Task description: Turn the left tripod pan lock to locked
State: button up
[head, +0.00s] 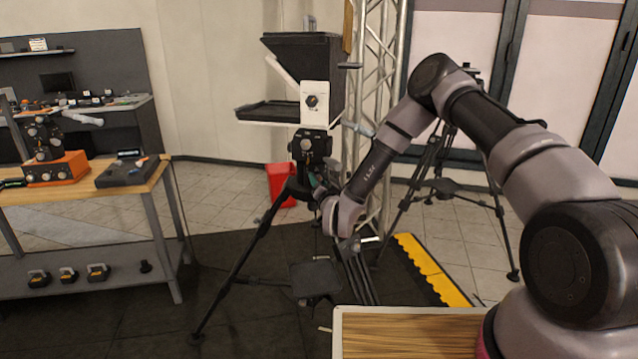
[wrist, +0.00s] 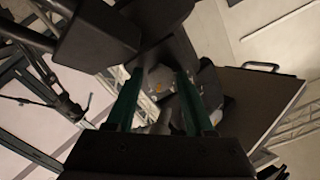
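The left tripod (head: 258,243) stands mid-picture in the head view, carrying a dark pan head (head: 309,147) with round knobs. I cannot tell which knob is the pan lock or its setting. My gripper (head: 319,182) is just below the pan head, pointing up at it, its green fingers partly hidden by the tripod and my wrist. In the wrist view my gripper (wrist: 158,85) has its two green fingers apart. Grey and dark parts of the head show beyond and between the fingertips; I see no clear contact.
A teleprompter (head: 312,102) sits above the pan head. A truss (head: 377,90) stands right behind it, and a second tripod (head: 497,222) further right. A workbench (head: 80,193) with gear is at left, a red bin (head: 279,185) behind, a wooden tabletop (head: 400,335) in front.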

jog(key=shift+s, duration=0.1)
jog(key=v, duration=1)
jog(key=shift+s, duration=0.3)
jog(key=shift+d, duration=0.15)
